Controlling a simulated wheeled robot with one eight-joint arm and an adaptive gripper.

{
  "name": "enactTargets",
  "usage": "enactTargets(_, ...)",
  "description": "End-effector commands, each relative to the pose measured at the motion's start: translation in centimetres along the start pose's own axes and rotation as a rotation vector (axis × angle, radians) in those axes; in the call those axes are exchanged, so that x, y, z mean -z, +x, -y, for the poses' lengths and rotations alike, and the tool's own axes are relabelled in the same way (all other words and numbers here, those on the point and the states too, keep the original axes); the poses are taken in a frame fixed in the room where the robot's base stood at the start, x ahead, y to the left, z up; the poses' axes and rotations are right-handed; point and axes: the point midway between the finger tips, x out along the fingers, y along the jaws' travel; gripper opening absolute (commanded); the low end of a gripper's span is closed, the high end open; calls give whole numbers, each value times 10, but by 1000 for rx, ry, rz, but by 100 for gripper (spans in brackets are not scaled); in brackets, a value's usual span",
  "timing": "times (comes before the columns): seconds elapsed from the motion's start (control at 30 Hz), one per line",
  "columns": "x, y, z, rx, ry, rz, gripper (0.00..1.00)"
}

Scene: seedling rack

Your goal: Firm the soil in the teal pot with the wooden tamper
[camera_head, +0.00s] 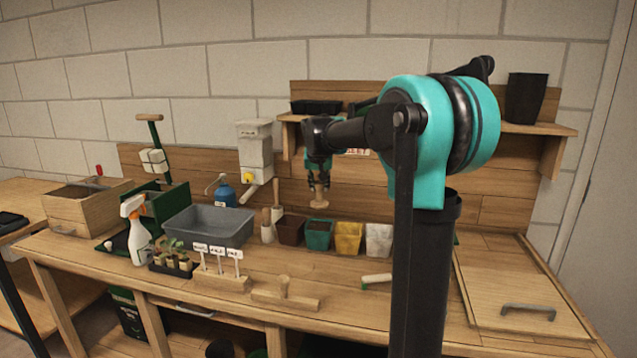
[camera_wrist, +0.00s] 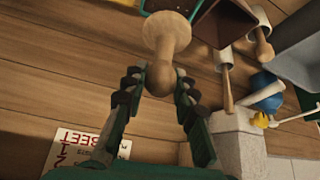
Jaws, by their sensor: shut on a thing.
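The wooden tamper (camera_head: 319,202) hangs below my gripper (camera_head: 319,186), its flat round foot down. In the wrist view, the fingers of my gripper (camera_wrist: 162,78) are closed around the rounded knob of the tamper (camera_wrist: 168,40). The teal pot (camera_head: 319,236) stands on the bench among other pots, under the raised tamper with a clear gap between them. In the wrist view, the teal pot (camera_wrist: 182,4) shows only partly at the top edge, partly hidden behind the tamper's foot. The soil level inside is hard to judge.
A brown pot (camera_head: 290,232) stands left of the teal pot; yellow (camera_head: 349,240) and white (camera_head: 378,241) pots stand to the right. A grey tub (camera_head: 208,228) and a blue bottle (camera_head: 224,190) are farther left. A wooden shelf (camera_head: 548,130) is above the right side.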

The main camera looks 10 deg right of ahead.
Motion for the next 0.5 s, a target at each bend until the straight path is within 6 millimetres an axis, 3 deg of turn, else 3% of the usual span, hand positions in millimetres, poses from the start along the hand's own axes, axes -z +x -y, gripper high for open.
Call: enactTargets(0.5, -25, 39, 0, 0, 1, 0, 4)
